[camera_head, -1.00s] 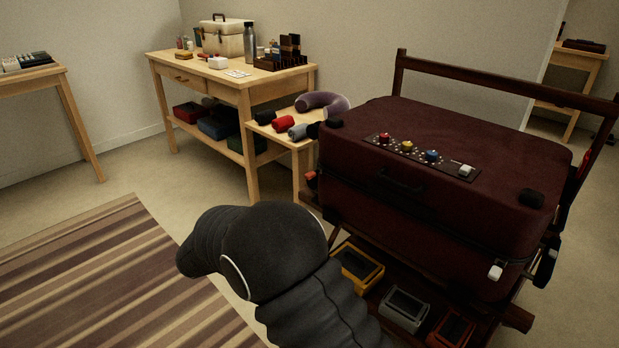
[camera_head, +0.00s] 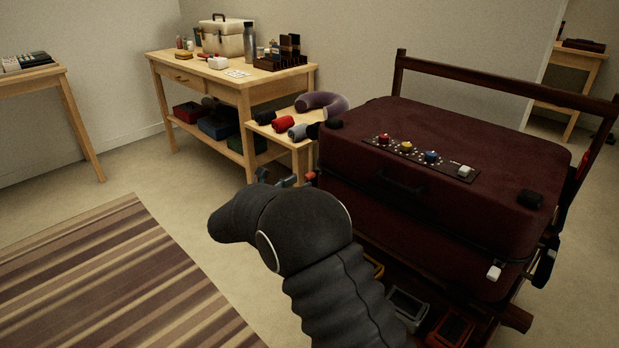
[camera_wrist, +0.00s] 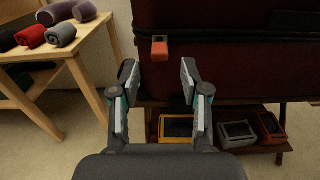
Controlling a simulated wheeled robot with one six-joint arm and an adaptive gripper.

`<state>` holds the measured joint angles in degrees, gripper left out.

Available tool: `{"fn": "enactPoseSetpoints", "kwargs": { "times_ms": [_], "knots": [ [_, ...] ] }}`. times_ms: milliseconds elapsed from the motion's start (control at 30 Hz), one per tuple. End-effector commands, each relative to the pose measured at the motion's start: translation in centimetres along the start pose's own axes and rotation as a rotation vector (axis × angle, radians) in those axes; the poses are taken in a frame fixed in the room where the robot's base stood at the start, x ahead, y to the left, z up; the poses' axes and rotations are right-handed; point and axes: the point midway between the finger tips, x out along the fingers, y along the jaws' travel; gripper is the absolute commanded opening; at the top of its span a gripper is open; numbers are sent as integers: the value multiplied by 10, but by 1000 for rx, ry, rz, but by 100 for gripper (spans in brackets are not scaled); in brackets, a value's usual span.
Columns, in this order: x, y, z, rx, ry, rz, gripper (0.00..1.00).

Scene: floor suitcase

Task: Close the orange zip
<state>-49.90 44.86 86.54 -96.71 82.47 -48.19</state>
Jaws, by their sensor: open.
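The maroon suitcase (camera_head: 440,155) lies flat on a dark wooden rack. A small orange zip pull (camera_wrist: 160,48) hangs on its side near the left corner; in the head view it is a small spot (camera_head: 311,177) at that corner. In the wrist view my gripper (camera_wrist: 158,74) is open and empty. Its two fingers point towards the suitcase, with the orange pull just beyond and between the tips, apart from them. In the head view only the finger ends (camera_head: 286,182) show past my dark arm.
A white pull (camera_head: 494,273) sits at the suitcase's right corner. Yellow, grey and red boxes (camera_wrist: 237,133) stand on the rack's lower shelf. A small table with rolled cloths (camera_head: 283,123) stands close left of the suitcase. The floor by the striped rug is clear.

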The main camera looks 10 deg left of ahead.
Motion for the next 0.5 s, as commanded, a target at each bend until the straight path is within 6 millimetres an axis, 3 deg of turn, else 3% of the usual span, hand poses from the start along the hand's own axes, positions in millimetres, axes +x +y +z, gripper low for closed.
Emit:
{"fn": "enactPoseSetpoints", "kwargs": {
  "times_ms": [233, 500],
  "knots": [
    [37, 0, 1, 1, -1, -2, 46],
    [50, 0, 0, 0, 0, 1, 46]
  ]
}}
